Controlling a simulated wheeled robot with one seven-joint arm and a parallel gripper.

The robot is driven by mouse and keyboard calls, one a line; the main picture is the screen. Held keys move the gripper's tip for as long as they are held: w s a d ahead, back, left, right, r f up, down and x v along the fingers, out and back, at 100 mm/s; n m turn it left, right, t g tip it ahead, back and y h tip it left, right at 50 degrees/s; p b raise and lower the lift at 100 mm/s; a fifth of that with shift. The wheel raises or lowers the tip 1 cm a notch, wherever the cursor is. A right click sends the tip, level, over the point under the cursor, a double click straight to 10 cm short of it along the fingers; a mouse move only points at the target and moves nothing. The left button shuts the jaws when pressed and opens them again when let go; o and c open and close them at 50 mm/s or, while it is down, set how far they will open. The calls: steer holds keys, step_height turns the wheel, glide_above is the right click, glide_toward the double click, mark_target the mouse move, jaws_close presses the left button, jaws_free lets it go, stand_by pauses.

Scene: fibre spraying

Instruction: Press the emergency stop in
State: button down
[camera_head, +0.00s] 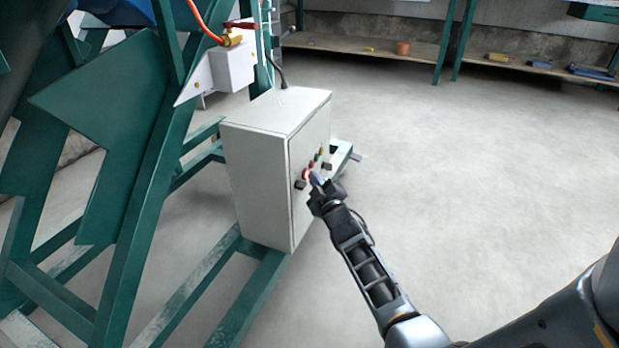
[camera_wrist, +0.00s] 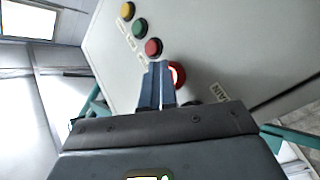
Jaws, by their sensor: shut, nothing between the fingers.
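The emergency stop is a red round button (camera_wrist: 178,75) on the front panel of a pale control box (camera_head: 262,170). It has a bright rim and is partly hidden behind my fingers in the wrist view. In the head view it shows as a small red spot (camera_head: 306,174) at the fingertips. My gripper (camera_wrist: 158,80) is shut and empty, with its blue-grey fingers pointing at the panel and overlapping the button's left side. In the head view my gripper (camera_head: 315,181) is right in front of the panel. I cannot tell whether the fingertips touch the button.
Yellow (camera_wrist: 127,11), green (camera_wrist: 139,28) and smaller red (camera_wrist: 153,47) buttons sit in a row beside the stop. A green steel frame (camera_head: 140,200) stands left of the box. The floor (camera_head: 460,170) to the right is clear.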

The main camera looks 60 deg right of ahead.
steer(key=shift+r, duration=0.2)
steer(key=shift+s+p, duration=0.25)
steer(key=shift+p, duration=0.1)
steer(key=s+p, duration=0.4)
steer(key=s, duration=0.2)
steer(key=shift+d, duration=0.2)
stand_by(0.4)
steer(key=shift+s+f, duration=0.1)
stand_by(0.3)
